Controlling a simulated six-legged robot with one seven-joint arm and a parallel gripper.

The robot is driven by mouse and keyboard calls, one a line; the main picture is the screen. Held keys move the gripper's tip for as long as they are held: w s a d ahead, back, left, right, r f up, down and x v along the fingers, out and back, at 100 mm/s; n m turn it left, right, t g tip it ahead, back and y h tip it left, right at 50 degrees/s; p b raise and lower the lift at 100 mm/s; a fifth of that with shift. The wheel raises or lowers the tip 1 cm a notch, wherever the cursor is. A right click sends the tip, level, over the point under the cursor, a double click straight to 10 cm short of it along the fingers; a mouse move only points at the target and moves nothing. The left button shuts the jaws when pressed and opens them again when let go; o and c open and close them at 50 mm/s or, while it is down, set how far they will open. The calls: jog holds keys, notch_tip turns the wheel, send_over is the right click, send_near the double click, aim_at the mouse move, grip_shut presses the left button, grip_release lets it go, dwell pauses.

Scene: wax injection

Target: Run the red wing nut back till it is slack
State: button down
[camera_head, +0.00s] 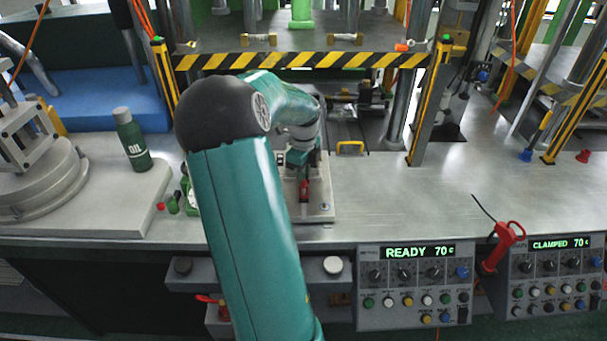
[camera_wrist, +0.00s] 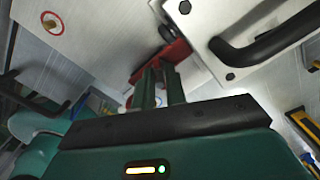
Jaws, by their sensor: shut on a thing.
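The red wing nut (camera_wrist: 177,53) sits at the edge of a pale metal plate, by a dark round stud, in the wrist view. My gripper (camera_wrist: 159,76) has its two green fingers closed on it, and the fingers hide part of it. In the head view a small red part (camera_head: 304,191), which looks like the same nut, shows on a metal mould plate (camera_head: 318,206) on the bench, just below my wrist. My arm covers much of that area. I cannot tell how tight or slack the nut is.
A black bar handle (camera_wrist: 268,40) stands on the plate close to the fingers. A striped barrier (camera_head: 300,61) crosses behind the arm. A green oil bottle (camera_head: 132,142) stands at left. A control box reads READY (camera_head: 415,285). The bench at right (camera_head: 420,195) is largely clear.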

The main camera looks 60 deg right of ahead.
jog(key=shift+n, duration=0.3)
jog(key=n, duration=0.3)
jog(key=shift+n, duration=0.3)
jog(key=n, duration=0.4)
jog(key=shift+n, duration=0.3)
jog(key=n, duration=0.4)
jog(key=shift+n, duration=0.3)
jog(key=n, duration=0.3)
jog(key=shift+n, duration=0.3)
jog(key=n, duration=1.3)
jog(key=shift+n, duration=2.1)
